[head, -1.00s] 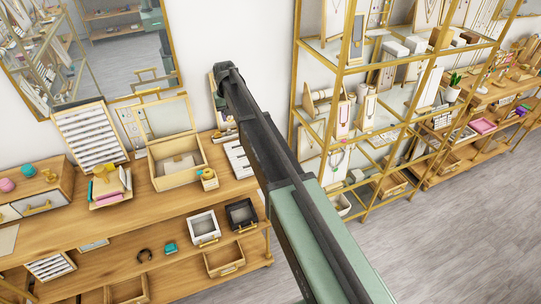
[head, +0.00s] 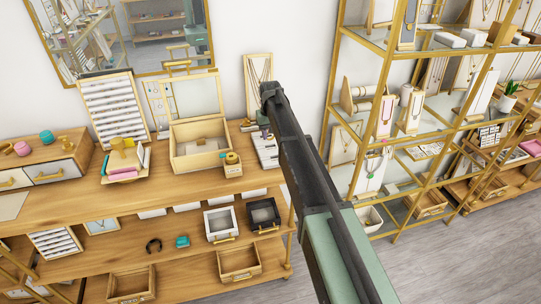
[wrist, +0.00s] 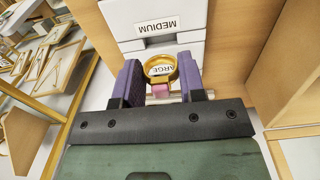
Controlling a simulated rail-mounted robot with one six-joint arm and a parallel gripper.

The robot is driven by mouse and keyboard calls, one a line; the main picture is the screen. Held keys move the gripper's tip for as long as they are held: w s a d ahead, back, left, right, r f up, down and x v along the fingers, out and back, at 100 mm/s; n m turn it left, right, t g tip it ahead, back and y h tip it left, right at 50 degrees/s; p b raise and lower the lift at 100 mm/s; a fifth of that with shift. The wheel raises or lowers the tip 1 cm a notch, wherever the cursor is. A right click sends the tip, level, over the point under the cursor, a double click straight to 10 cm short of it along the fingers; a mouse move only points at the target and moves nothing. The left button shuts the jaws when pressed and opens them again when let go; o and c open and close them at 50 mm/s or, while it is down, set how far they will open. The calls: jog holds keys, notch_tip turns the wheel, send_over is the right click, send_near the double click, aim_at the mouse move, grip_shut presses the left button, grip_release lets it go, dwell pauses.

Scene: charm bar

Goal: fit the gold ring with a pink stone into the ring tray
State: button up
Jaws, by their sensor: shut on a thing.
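The gold ring (wrist: 174,65) with its pink stone (wrist: 161,87) is between the purple pads of my gripper (wrist: 160,85) in the wrist view. My gripper is shut on it, stone side toward the palm. Beyond the ring are white blocks (wrist: 187,30) labelled MEDIUM and LARGE; the ring partly covers the LARGE label. In the head view my gripper (head: 264,124) is mostly hidden by my arm, above a white slotted piece (head: 265,148) on the counter. A white slotted tray (head: 112,108) leans upright at the counter's left. I cannot tell which is the ring tray.
A gold-framed shelf (head: 330,110) rises to the right. The counter's front strip (head: 150,205) is clear.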

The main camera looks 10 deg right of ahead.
aim_at(271, 139)
notch_tip(271, 139, down, 5)
jog(key=b, duration=0.4)
jog(key=shift+r, duration=0.5)
jog(key=shift+f, duration=0.2)
jog(key=o, duration=1)
jog(key=shift+c, duration=0.2)
jog(key=shift+r, duration=0.1)
